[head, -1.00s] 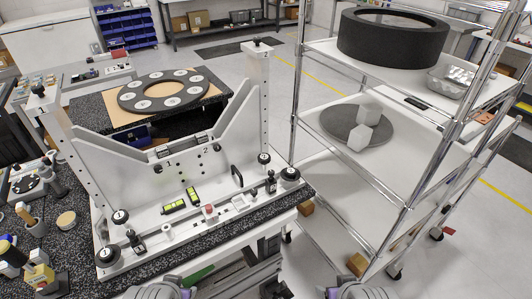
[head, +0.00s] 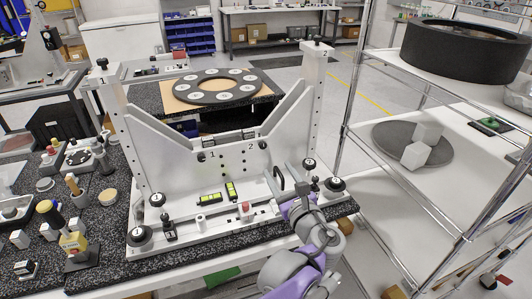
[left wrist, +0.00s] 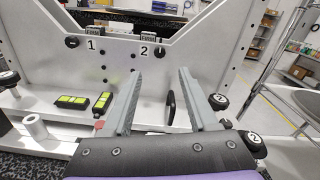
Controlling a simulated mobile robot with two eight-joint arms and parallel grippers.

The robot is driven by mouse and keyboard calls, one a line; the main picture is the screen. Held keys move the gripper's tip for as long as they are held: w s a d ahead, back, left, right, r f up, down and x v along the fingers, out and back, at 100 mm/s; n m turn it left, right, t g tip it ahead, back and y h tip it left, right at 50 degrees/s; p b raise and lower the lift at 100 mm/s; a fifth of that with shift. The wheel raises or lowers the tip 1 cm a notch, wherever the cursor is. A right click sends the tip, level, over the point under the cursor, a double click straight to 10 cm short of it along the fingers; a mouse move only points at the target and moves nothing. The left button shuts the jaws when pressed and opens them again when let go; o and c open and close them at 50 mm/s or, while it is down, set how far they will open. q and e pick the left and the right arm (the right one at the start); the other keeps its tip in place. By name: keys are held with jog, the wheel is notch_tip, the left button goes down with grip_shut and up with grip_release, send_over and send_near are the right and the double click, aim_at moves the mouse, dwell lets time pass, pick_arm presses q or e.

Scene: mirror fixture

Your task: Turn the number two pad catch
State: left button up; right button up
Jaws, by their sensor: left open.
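The number two pad catch (head: 264,145) is a small black knob right of the printed "2" on the white fixture plate (head: 231,170), below the cutout's edge. In the left wrist view the catch (left wrist: 160,48) lies beyond the fingertips, between them in the picture. A matching catch (left wrist: 71,42) sits left of the printed "1". My left gripper (head: 296,194) is in front of the plate's right part, below catch two. In the left wrist view its two grey fingers (left wrist: 160,74) are apart and empty. My right gripper is out of view.
A black loop handle (left wrist: 170,107) stands upright close to the right finger. Black knobs marked 2 (head: 308,164) are at right. Yellow-green levels (head: 210,198) and a red-topped part (head: 246,208) sit on the fixture base. A wire rack (head: 346,115) stands right.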

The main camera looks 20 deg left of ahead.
aim_at(264, 146)
pick_arm(q)
jog(key=p+x, duration=0.1)
jog(key=x, duration=0.9)
jog(key=shift+w+a, duration=0.25)
jog(key=shift+a, duration=0.05)
grip_shut()
